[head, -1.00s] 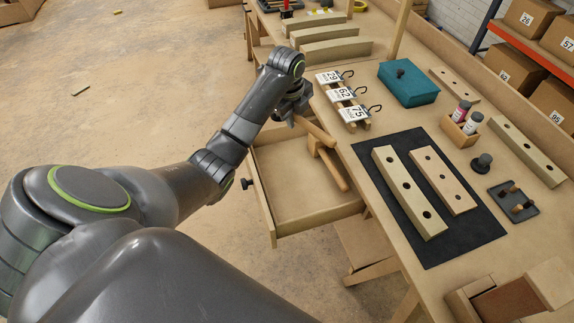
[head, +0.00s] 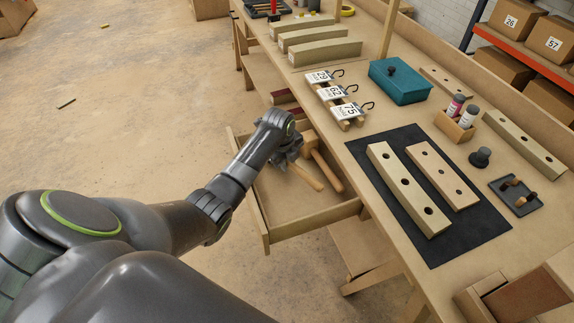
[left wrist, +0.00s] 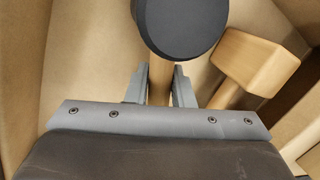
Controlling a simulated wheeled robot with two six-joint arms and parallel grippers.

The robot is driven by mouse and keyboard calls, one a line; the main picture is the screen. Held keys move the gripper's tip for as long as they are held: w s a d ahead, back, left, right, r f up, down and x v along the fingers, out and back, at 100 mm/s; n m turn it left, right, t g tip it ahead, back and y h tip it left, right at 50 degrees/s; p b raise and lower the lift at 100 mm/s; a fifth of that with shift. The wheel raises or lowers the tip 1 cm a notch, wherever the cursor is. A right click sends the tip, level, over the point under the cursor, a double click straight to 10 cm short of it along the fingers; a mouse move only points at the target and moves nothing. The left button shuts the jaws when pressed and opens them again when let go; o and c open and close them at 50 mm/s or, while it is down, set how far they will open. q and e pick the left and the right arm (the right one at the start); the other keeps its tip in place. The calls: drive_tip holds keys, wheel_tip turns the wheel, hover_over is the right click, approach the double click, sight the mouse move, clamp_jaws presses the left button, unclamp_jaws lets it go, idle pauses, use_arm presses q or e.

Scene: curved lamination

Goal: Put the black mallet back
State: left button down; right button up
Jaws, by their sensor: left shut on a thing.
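My left gripper (head: 290,160) is shut on the wooden handle of the black mallet (head: 306,178), low inside the open drawer. In the left wrist view, the gripper fingers (left wrist: 160,88) close on both sides of the handle, just below the round black head (left wrist: 182,22). The head is hidden behind my gripper in the head view. A wooden mallet (head: 328,172) lies in the drawer to the right, its block head (left wrist: 255,62) clear in the left wrist view. I cannot tell whether the black mallet touches the drawer (head: 312,222) floor. My right gripper is out of view.
The workbench has a black mat (head: 455,235) with drilled wooden blocks, number tags (head: 335,95) and a teal box (head: 400,80). The drawer's near part is empty. Dark red items (head: 284,97) show beyond the drawer.

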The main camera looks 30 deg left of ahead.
use_arm(q)
drive_tip(key=shift+x, duration=0.8)
drive_tip(key=shift+s, duration=0.1)
drive_tip(key=c, duration=1.7)
unclamp_jaws()
drive_tip(key=shift+f, duration=0.1)
drive_tip(key=o, duration=0.4)
drive_tip(key=shift+o, duration=0.2)
drive_tip(key=shift+r, duration=0.5)
drive_tip(key=p+v, duration=0.1)
drive_tip(key=v, duration=1)
drive_tip(key=shift+s, duration=0.2)
